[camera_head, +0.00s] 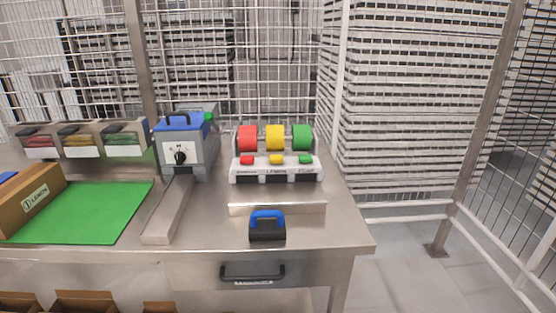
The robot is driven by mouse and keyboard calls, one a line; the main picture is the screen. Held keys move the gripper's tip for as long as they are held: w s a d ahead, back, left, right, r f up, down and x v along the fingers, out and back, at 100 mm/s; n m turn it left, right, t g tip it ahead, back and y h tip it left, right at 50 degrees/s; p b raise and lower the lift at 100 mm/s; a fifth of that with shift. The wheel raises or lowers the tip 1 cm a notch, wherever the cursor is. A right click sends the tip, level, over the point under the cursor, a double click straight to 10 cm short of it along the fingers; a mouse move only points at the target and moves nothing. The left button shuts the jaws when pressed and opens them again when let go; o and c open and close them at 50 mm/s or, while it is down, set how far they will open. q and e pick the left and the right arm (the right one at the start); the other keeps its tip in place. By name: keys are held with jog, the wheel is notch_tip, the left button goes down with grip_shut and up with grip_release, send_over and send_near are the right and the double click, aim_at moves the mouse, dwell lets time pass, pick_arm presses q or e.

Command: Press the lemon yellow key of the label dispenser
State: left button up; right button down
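The label dispenser (240,176) stands on the right part of the steel table, a white base with a red, a yellow and a green roll on top. The lemon yellow key (276,159) is the middle of three coloured keys on its front, below the yellow roll (275,137). A red key (246,160) is to its left and a green key (305,160) to its right. Nothing covers the yellow key. Neither of my grippers shows in the head view.
A blue-and-black handled tool (267,226) stands in front of the dispenser, near the front edge. A grey machine with a blue lid (181,124) and its chute (167,212) are left of the dispenser. A green mat (95,212) and cardboard box (32,202) lie farther left.

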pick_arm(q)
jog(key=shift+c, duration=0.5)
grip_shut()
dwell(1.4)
